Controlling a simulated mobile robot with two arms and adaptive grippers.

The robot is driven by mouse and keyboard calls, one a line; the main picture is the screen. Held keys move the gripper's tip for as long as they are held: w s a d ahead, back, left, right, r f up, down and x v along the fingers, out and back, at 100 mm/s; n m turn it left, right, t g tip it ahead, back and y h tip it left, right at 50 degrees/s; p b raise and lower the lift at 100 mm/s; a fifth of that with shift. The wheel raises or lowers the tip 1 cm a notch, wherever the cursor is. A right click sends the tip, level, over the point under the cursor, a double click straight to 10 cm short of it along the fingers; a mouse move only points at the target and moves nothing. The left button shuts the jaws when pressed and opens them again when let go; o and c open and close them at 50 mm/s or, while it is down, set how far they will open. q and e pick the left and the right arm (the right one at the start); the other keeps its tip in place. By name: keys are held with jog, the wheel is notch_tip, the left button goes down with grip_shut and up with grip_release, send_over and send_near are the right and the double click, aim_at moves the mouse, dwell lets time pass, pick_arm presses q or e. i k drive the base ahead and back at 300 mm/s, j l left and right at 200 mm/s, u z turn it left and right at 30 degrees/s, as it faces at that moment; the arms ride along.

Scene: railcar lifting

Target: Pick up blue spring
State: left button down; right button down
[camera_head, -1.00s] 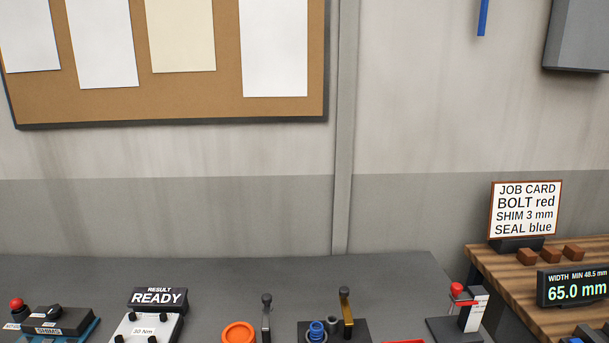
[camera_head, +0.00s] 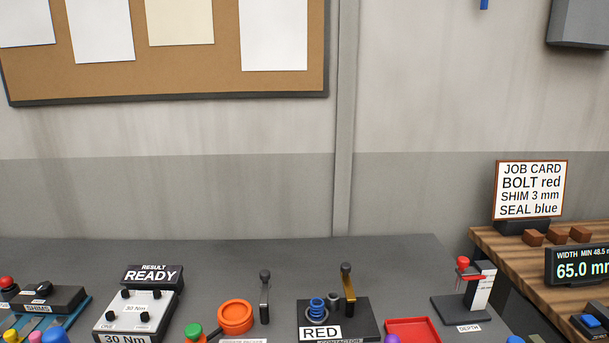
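A blue spring (camera_head: 317,305) stands upright on a dark fixture plate (camera_head: 364,321) at the bottom centre, behind a white label reading RED. A grey ring or coil shows around its lower part. A grey post and a brass-coloured lever (camera_head: 347,287) stand just behind and to its right. Neither of my grippers is in view.
An orange ring-shaped dish (camera_head: 235,316) and a grey lever (camera_head: 265,297) stand left of the fixture. A red tray (camera_head: 413,329) and a depth gauge (camera_head: 466,292) are to the right. A READY box (camera_head: 153,278) is at left. The grey bench behind is clear.

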aim_at(315, 308)
jog(key=j, duration=0.9)
jog(key=k+j, duration=0.1)
jog(key=j, duration=0.85)
jog(key=z, duration=0.05)
